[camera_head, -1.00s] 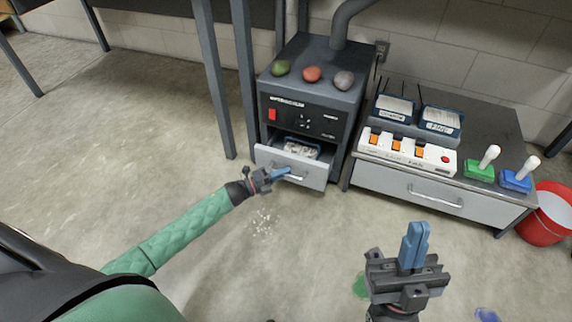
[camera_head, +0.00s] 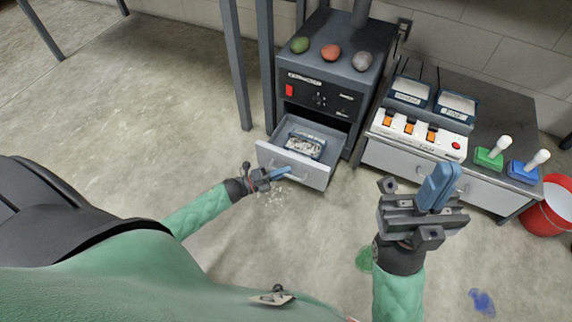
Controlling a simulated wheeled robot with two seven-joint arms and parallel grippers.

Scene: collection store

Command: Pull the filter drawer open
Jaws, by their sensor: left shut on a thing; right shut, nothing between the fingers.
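The filter drawer (camera_head: 316,178) is a light grey drawer pulled out of the dark machine cabinet (camera_head: 319,68). Its inside shows, with a filter block (camera_head: 305,144) of grey and white stuff lying in it. My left gripper (camera_head: 281,174) is at the drawer's front and shut on its handle (camera_head: 294,176); the fingers hide part of the handle. My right gripper (camera_head: 438,187) is raised in the foreground, away from the drawer, with its blue fingers shut and nothing between them.
A low bench (camera_head: 495,122) at right holds trays, a switch panel (camera_head: 415,131) and two joysticks. A red bucket (camera_head: 551,212) stands beside it. Pale crumbs (camera_head: 272,192) and coloured spills lie on the floor.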

